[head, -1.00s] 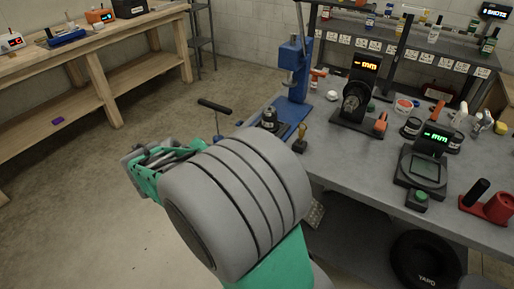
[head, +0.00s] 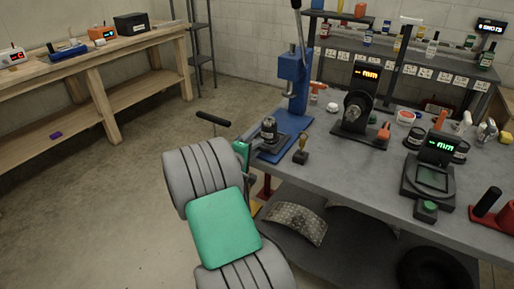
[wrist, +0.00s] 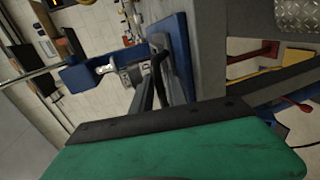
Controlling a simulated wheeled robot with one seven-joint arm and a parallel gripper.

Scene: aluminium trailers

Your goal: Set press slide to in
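The blue press (head: 294,82) stands on the left end of the grey bench in the head view, with a lever at its top. A grey-and-black round piece (head: 268,131) sits on the front of its blue base (head: 285,137). I cannot clearly make out the slide or its position. Blue press-like parts (wrist: 92,73) show tilted in the wrist view. My gripper shows dark finger-like parts (wrist: 152,85) beyond its green body in the wrist view, close to blue and grey parts. Its opening and any contact are unclear. In the head view my arm mostly hides it.
A black T-handle (head: 213,118) stands left of the press. A grey bench (head: 350,175) carries a gauge with a "mm" display (head: 367,76), a scale-like device (head: 428,178) and a red holder (head: 497,215). A wooden bench (head: 100,60) stands at left.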

